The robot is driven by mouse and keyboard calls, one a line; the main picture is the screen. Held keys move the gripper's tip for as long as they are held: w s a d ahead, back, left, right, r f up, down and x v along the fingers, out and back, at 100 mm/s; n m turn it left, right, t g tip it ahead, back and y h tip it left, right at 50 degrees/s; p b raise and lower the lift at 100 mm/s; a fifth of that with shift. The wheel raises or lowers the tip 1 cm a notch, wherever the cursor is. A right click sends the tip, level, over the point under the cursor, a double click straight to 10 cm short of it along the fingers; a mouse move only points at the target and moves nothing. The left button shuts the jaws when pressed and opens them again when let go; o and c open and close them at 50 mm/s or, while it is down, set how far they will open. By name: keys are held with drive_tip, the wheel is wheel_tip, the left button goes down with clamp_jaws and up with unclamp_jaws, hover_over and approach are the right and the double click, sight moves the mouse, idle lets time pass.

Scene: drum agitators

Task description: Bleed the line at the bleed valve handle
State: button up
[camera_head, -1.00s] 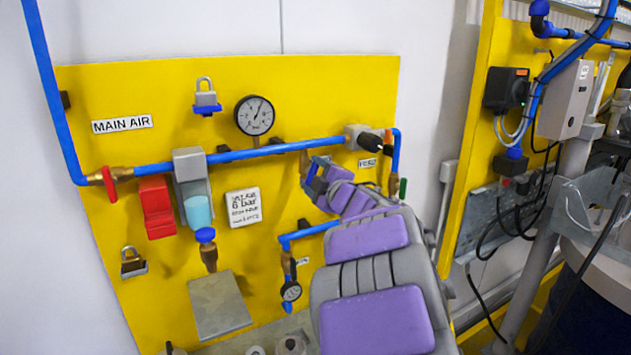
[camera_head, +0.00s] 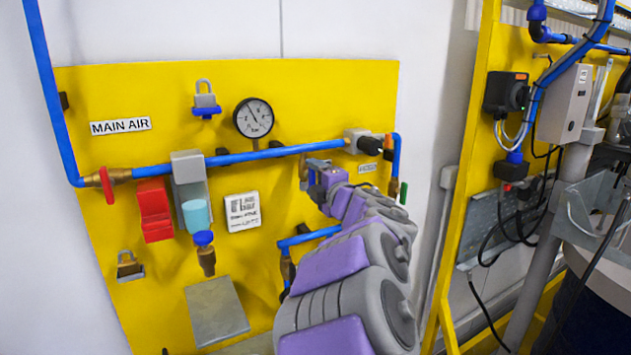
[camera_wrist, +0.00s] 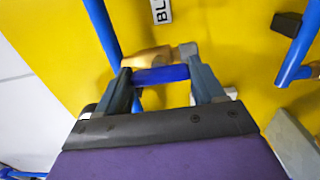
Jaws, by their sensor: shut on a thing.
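A blue bar (camera_wrist: 160,76), apparently the bleed valve handle, lies between my gripper's fingers in the wrist view. A brass valve body (camera_wrist: 148,58) sits just behind it, close to a blue pipe (camera_wrist: 102,28) and a partly cut-off label starting "BL" (camera_wrist: 161,10). My gripper (camera_wrist: 162,82) is shut on the blue bar, one finger at each end. In the head view my gripper (camera_head: 308,175) is in front of the yellow panel, below the main blue pipe. What it holds is too small to make out there.
The yellow panel (camera_head: 110,90) carries a pressure gauge (camera_head: 254,118), a red-handled valve (camera_head: 107,185), a red block (camera_head: 154,210), a padlock (camera_head: 205,97) and a grey plate (camera_head: 217,308). A grey box (camera_head: 566,102) on another yellow frame stands at the right.

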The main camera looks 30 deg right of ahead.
drive_tip(key=shift+f, duration=0.35)
drive_tip(key=o, duration=1)
drive_tip(key=shift+r, duration=0.2)
drive_tip(key=shift+o, duration=0.2)
drive_tip(key=shift+s, duration=0.1)
drive_tip(key=s+p, duration=0.3)
drive_tip(key=s, duration=1.4)
drive_tip(key=shift+d, duration=0.25)
